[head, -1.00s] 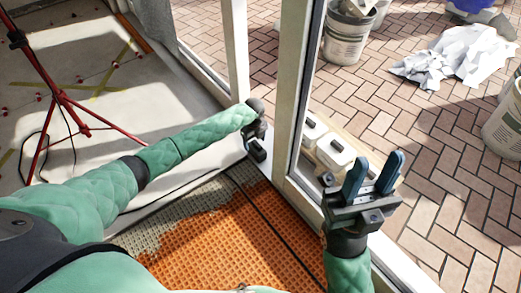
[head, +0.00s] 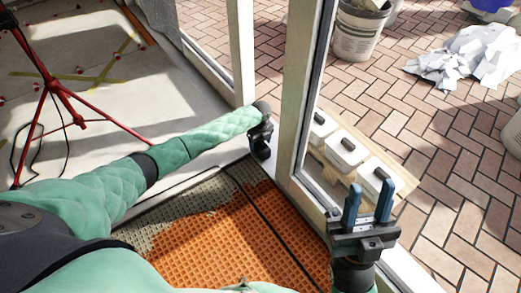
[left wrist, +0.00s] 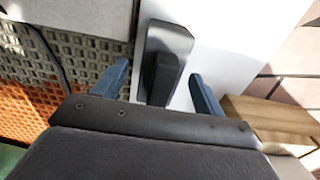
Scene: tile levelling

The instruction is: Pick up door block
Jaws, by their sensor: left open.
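The door block (left wrist: 161,62), dark grey with a raised black part on top, lies on a pale surface in the left wrist view. My left gripper (left wrist: 160,70) is open, with one blue finger on either side of the block. Small gaps show between the fingers and the block, so they look apart. In the head view my left gripper (head: 262,143) is by the foot of the door frame, and I cannot clearly separate the block from it there. My right gripper (head: 370,195) is open and empty in front of the door frame on the right.
The door frame post (head: 298,100) stands between my grippers. Three white boxes with dark handles (head: 345,152) sit on a wooden board outside. A red tripod (head: 60,95) stands at the left. Orange matting (head: 225,240) covers the floor in front. A bucket (head: 357,32) stands on the paving.

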